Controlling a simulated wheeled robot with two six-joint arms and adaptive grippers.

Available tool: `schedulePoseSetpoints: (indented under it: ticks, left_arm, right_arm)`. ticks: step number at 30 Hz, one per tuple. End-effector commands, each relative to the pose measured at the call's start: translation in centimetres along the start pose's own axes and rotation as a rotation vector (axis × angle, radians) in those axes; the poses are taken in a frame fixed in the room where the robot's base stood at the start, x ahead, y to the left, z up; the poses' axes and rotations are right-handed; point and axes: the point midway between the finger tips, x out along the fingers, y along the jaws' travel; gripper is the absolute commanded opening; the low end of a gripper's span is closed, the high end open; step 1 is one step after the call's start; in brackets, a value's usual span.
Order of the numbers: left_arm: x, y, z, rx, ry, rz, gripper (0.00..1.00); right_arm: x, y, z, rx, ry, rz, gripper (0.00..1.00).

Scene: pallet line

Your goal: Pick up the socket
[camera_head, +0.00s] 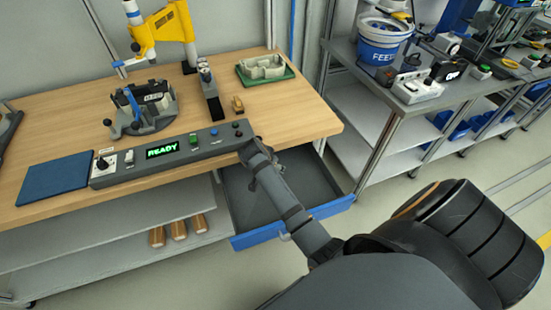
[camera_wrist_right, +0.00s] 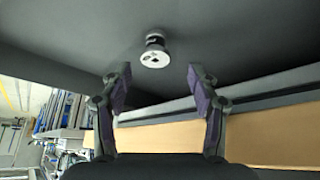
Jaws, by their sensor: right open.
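A small silver round piece (camera_wrist_right: 155,52) with a dark band, which looks like the socket, rests on the dark grey drawer floor in the right wrist view. My right gripper (camera_wrist_right: 160,85) is open and empty. Its two fingers point toward the socket, which lies beyond the fingertips, roughly centred between them and apart from both. In the head view my right arm reaches over the open drawer (camera_head: 292,228), and my right gripper (camera_head: 251,158) is near the workbench front edge. I cannot make out the socket in the head view. My left gripper is not in view.
The wooden workbench (camera_head: 285,125) overhangs the back of the drawer. On it are a control panel (camera_head: 215,143) reading READY, a grey fixture (camera_head: 157,108), a green tray (camera_head: 286,76) and a blue mat (camera_head: 52,178). A metal shelf (camera_head: 372,110) stands at right.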

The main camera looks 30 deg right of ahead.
Motion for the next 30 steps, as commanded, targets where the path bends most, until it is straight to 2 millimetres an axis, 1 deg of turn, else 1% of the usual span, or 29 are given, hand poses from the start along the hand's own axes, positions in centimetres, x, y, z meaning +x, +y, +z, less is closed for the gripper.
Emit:
schedulePoseSetpoints:
  ticks: [1,3,6,9,12,17,18,30]
  left_arm:
    - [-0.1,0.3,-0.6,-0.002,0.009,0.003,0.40]
    - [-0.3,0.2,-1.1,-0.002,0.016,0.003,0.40]
    - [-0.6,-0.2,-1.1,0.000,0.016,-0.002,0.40]
    - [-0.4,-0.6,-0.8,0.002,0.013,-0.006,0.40]
    - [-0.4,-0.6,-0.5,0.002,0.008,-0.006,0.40]
    - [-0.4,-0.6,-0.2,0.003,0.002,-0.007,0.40]
    - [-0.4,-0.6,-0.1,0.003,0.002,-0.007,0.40]
    - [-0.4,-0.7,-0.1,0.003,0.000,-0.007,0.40]
  right_arm:
    - [0.3,0.1,0.1,-0.001,0.000,0.002,0.61]
    - [1.3,0.4,0.2,-0.004,-0.001,0.004,0.61]
    - [3.1,0.8,0.5,-0.004,0.000,0.004,0.61]
    - [4.5,0.7,0.5,-0.002,-0.001,0.001,0.61]
    - [5.1,0.7,0.5,-0.001,0.000,0.000,0.61]
    - [5.1,0.6,0.5,-0.001,0.000,-0.001,0.61]
    - [5.1,0.6,0.5,-0.001,0.000,0.000,0.60]
    - [5.1,0.6,0.6,-0.001,-0.001,0.000,0.05]
